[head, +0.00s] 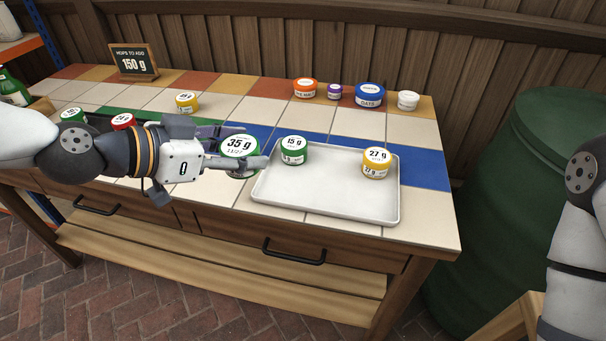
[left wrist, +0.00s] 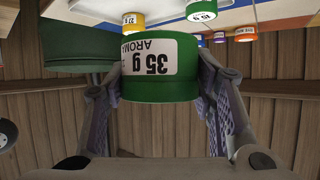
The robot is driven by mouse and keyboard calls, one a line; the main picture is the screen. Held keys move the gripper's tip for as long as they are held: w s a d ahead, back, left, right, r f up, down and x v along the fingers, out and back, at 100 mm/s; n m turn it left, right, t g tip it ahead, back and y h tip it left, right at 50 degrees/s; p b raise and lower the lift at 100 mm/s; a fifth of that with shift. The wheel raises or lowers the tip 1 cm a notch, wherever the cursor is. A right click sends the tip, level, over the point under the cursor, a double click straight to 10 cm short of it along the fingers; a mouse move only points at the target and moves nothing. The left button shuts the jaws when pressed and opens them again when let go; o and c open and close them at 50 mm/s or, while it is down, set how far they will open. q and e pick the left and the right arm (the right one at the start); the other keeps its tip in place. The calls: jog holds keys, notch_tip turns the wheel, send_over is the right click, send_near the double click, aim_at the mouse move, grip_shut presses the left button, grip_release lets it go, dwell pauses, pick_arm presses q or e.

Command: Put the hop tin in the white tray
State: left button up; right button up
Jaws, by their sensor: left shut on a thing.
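A green tin (head: 239,151) with a white label reading 35 g is held between the fingers of my left gripper (head: 254,150). It also shows upside down in the left wrist view (left wrist: 161,72), with a finger on each side. The tin is just left of the white tray (head: 325,205), near the tray's left rim; I cannot tell its height above the tiles. In the tray stand a green 15 g tin (head: 293,156) at the back left and a yellow 27 g tin (head: 376,171) at the right. My right gripper is out of view.
A small sign (head: 134,62) reads 150 g. A yellow tin (head: 187,107), a red tin (head: 123,121) and a green tin (head: 73,115) stand left. Orange (head: 305,88), purple (head: 334,92), blue (head: 369,96) and white (head: 408,101) containers line the back. A green barrel (head: 520,190) stands right.

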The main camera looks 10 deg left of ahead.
pick_arm(q)
jog(key=b, duration=0.4)
send_over(283, 186)
jog(key=s, duration=0.1)
jog(key=shift+g, duration=0.3)
jog(key=f, duration=0.9)
jog(key=shift+s+a, duration=0.2)
jog(key=shift+a, duration=0.15)
jog(key=shift+w+d, duration=0.1)
jog(key=shift+w, duration=0.2)
jog(key=f, duration=0.2)
jog(key=w+f+b, duration=0.1)
jog(key=f, duration=0.1)
jog(key=shift+d, duration=0.2)
jog(key=shift+r, duration=0.2)
jog(key=shift+f, duration=0.15)
jog(key=o, duration=1.1)
jog(key=shift+o, duration=0.2)
jog(key=shift+s, duration=0.1)
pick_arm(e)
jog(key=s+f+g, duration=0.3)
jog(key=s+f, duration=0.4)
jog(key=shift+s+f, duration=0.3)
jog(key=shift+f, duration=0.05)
